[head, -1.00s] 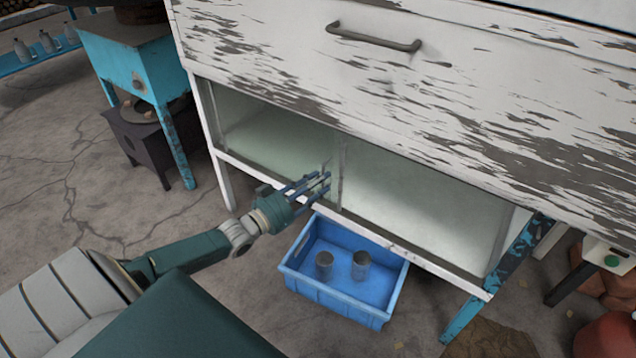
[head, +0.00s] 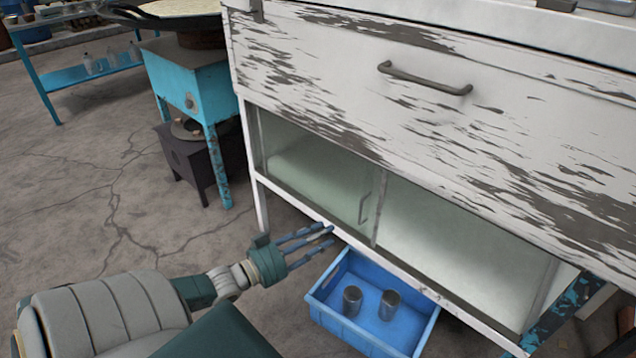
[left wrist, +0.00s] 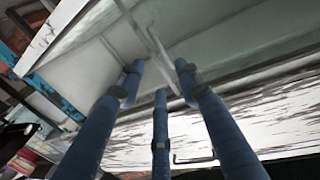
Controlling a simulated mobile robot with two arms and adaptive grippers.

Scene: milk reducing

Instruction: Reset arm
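My left gripper (head: 326,239) hangs in front of the cabinet's lower front, low and left of the glass door handle (head: 366,207). Its blue fingers are spread and nothing shows between them; they also show in the left wrist view (left wrist: 157,80), pointing at the glass front. The white cabinet (head: 330,70) has peeling paint, a drawer with a grey handle (head: 425,78), and glass doors (head: 315,165) below. My right gripper is out of view.
A blue crate (head: 345,327) with two grey cans (head: 352,300) (head: 389,304) stands on the floor just right of the gripper.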

